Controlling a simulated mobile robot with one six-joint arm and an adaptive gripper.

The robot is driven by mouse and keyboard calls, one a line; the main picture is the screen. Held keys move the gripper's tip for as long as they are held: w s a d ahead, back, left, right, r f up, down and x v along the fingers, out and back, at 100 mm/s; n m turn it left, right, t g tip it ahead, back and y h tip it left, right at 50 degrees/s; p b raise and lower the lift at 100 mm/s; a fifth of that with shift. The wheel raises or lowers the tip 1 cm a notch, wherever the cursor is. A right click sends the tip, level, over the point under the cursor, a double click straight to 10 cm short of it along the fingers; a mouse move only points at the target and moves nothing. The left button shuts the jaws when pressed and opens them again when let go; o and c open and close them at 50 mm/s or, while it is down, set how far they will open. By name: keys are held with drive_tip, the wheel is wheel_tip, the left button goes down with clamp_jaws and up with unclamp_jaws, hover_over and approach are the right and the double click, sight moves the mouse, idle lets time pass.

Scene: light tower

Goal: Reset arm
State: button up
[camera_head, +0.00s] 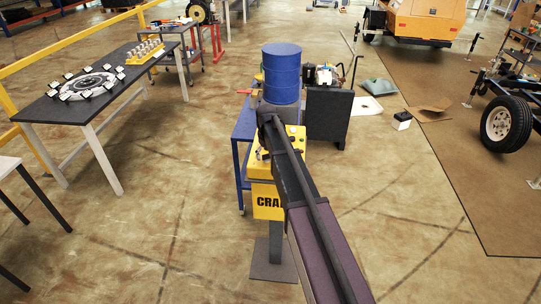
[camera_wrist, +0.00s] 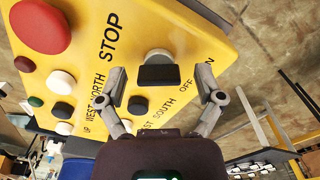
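The yellow control panel (camera_head: 268,200) stands on a post in the head view, with "CRA" readable on its front. My arm reaches over it and hides part of it. In the wrist view the yellow panel face (camera_wrist: 190,45) carries a large red button (camera_wrist: 40,25) near "STOP", several smaller buttons, and a black-handled rotary switch (camera_wrist: 158,73) near "OFF" and "ON". My gripper (camera_wrist: 161,84) is open, with one finger on each side of the switch and visible gaps to it. Whether the fingertips reach down to the panel is unclear. My gripper cannot be made out in the head view.
A blue drum (camera_head: 281,75) stands just beyond my arm's end. A dark cabinet (camera_head: 328,115) is right of it. A dark table (camera_head: 80,100) with a ring of small parts stands left. A wheeled trailer (camera_head: 505,125) is at right. Floor nearby is open.

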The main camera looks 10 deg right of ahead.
drive_tip(key=shift+w+f, duration=0.1)
drive_tip(key=shift+w, duration=0.1)
drive_tip(key=s+d+m, duration=0.1)
drive_tip(key=s+m, duration=0.1)
drive_tip(key=s, duration=2.6)
drive_tip(key=shift+s+m, duration=0.3)
drive_tip(key=shift+f, duration=0.1)
drive_tip(key=c, duration=0.5)
drive_tip(key=shift+a, duration=0.1)
